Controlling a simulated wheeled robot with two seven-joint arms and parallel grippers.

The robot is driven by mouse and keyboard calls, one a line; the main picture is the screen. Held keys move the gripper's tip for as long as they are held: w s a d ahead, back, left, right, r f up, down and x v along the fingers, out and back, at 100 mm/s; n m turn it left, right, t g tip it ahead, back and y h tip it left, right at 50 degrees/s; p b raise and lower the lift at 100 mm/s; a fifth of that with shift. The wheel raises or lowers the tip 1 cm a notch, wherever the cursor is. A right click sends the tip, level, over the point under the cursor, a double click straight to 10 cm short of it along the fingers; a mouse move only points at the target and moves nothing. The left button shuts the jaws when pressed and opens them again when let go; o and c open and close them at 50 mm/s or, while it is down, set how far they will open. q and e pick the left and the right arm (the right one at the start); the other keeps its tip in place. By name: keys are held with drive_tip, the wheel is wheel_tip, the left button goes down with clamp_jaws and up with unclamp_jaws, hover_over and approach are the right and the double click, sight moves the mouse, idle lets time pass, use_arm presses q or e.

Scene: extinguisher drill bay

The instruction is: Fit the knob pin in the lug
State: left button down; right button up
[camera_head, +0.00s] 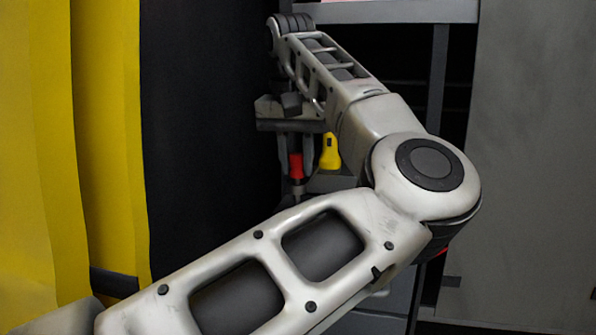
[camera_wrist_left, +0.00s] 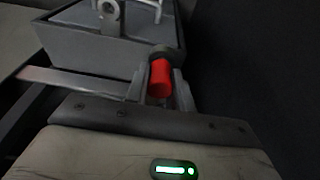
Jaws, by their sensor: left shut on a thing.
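The red knob (camera_head: 296,166) of the pin sits between the fingers of my left gripper (camera_head: 298,155), which points downward in the head view. The pin's tip is hidden. My right gripper is not in view.
The grey block (camera_wrist_left: 85,45) has a bent light metal rod (camera_wrist_left: 150,8) on top. A yellow object (camera_head: 329,152) stands just right of my gripper in the head view. Yellow curtain-like panels (camera_head: 60,150) are at left, and a grey panel (camera_head: 535,130) is at right.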

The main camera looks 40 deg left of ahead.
use_arm(q)
drive_tip(key=shift+r+p, duration=0.95)
drive_tip(key=shift+r, duration=0.15)
drive_tip(key=shift+r+p, duration=1)
drive_tip(key=shift+r, duration=0.35)
drive_tip(key=shift+r, duration=0.1)
drive_tip(key=shift+r, duration=1.9)
